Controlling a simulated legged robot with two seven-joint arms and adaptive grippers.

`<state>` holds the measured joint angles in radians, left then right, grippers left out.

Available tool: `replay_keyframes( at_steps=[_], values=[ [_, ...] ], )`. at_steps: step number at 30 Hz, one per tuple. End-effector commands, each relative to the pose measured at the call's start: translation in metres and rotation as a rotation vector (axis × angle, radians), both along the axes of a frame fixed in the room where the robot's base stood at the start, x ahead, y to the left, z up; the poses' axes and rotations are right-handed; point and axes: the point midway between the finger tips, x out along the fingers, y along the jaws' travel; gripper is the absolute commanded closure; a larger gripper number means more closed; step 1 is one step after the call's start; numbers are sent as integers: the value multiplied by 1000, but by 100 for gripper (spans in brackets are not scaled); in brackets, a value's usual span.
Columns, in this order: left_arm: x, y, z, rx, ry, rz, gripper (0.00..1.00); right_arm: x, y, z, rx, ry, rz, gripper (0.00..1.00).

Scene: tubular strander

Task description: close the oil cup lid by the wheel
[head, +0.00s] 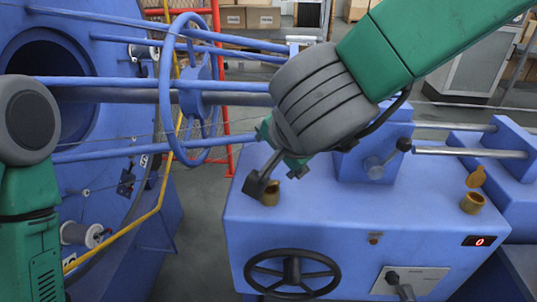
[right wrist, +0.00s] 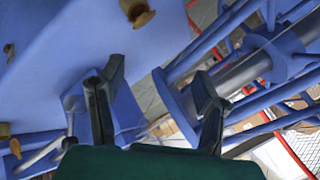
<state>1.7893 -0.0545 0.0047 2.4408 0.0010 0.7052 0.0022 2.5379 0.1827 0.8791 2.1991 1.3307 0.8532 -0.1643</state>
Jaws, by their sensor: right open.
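The oil cup by the wheel (head: 269,197) is a small brass cup on the blue cabinet's top, behind the black handwheel (head: 292,272). My right gripper (head: 277,180) is at this cup and partly covers it in the head view; its fingers are spread and empty. In the right wrist view the cup (right wrist: 139,13) is at the top edge, beyond the open gripper (right wrist: 160,74) and apart from its fingers. Whether its lid is up is hard to tell. My left arm shows at the left edge of the head view, but its gripper is out of frame.
A second brass oil cup (head: 472,203) with its lid (head: 476,178) raised stands at the cabinet's right. A black-knobbed lever (head: 388,157) stands behind my right gripper. Blue bars and a ring (head: 166,90) lie at the left.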

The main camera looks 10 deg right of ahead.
Motion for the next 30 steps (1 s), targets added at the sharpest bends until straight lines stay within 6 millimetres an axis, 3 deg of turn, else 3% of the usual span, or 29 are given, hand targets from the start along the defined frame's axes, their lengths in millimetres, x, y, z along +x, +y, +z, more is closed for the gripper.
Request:
replay_keyframes(
  at_steps=[1, 18, 24, 30],
  values=[
    [0, 0, 24, 0, 0, 0, 41, 1, 2, 11, -37, 22, 28, 41],
    [1, 0, 157, 0, 0, 0, 41, -3, 18, 26, -423, 252, 430, 41],
    [1, 0, 185, 0, 0, 0, 41, -10, 21, 25, -500, 310, 545, 41],
    [1, 0, 190, 0, 0, 0, 41, -11, 22, 18, -525, 330, 587, 41]
  ],
)
